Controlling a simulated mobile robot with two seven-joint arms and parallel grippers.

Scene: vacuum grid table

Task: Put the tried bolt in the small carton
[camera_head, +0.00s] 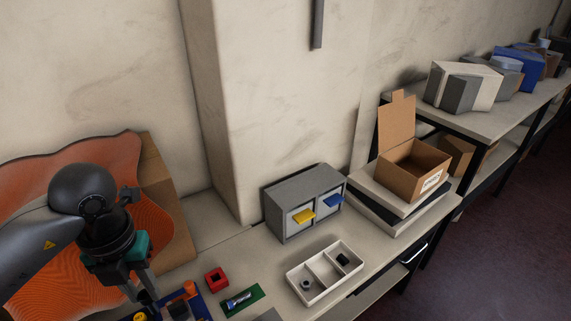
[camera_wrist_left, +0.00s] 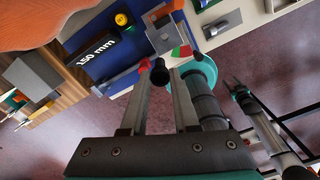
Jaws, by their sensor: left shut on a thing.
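My left gripper (camera_head: 148,297) is low over the near left part of the table in the head view. In the left wrist view its fingers (camera_wrist_left: 160,72) are shut on a small dark bolt (camera_wrist_left: 158,71) with a round black end. In the head view the fingers hide most of the bolt. The small carton (camera_head: 414,183), brown and open with one flap raised, stands at the right on stacked flat boxes. Its inside looks empty from here. What looks like my right gripper (camera_wrist_left: 235,88) shows at the right of the left wrist view, too small to judge.
A white divided tray (camera_head: 312,286) holds a ring and a dark piece. A grey cabinet (camera_head: 301,203) with yellow and blue handles stands behind it. A red holed block (camera_head: 216,280) and a green mat (camera_head: 258,294) with a silvery piece lie beside my gripper.

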